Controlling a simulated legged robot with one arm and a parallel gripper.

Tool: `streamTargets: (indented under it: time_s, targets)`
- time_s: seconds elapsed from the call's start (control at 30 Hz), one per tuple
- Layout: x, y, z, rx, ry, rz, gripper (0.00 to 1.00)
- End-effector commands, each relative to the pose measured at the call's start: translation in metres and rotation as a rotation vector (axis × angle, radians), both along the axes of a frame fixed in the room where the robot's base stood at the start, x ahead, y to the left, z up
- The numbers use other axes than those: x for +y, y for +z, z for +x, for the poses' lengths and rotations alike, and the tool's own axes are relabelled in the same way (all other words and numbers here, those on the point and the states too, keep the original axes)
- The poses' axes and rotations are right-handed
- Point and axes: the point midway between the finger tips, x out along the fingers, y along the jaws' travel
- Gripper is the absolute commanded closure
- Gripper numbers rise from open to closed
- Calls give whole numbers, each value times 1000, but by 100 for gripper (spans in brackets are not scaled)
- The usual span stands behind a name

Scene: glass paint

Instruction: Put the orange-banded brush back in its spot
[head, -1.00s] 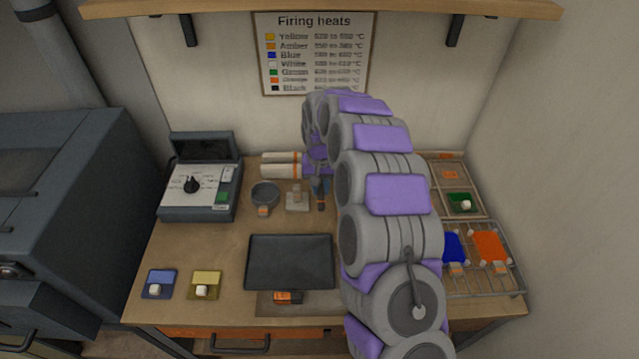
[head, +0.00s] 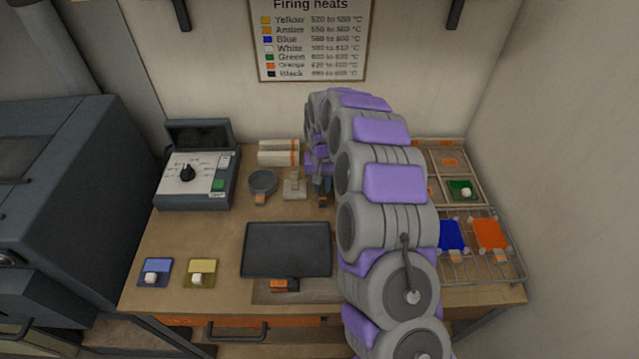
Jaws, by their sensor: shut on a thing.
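My gripper (head: 322,184) is at the back middle of the bench, beside a small pale block-like holder (head: 295,187). It is shut on a small, dark, upright thing with a bit of orange low down, which I take to be the orange-banded brush (head: 323,198). The brush is small and partly hidden by the jaws, and I cannot tell whether its lower end touches the bench. My arm hides the bench to the right of the gripper.
White rolls with orange bands (head: 278,153) lie behind. A round grey dish (head: 262,183) stands left of the holder. A dark flat slab (head: 286,250) lies in front. A control box (head: 193,180) is at left, a wire rack (head: 505,266) at right. Bare bench shows at left centre.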

Motion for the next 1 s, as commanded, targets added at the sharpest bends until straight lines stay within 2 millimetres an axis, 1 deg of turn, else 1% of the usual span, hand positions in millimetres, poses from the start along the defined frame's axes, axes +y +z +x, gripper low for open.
streamTargets:
  time_s: [0.37,0.57,0.77,1.0]
  targets:
    - [4,0,0,1,0,-4,100]
    - [3,-1,0,1,0,-3,100]
    - [-2,-1,-1,1,-1,-2,100]
    - [0,-3,-1,0,0,-3,100]
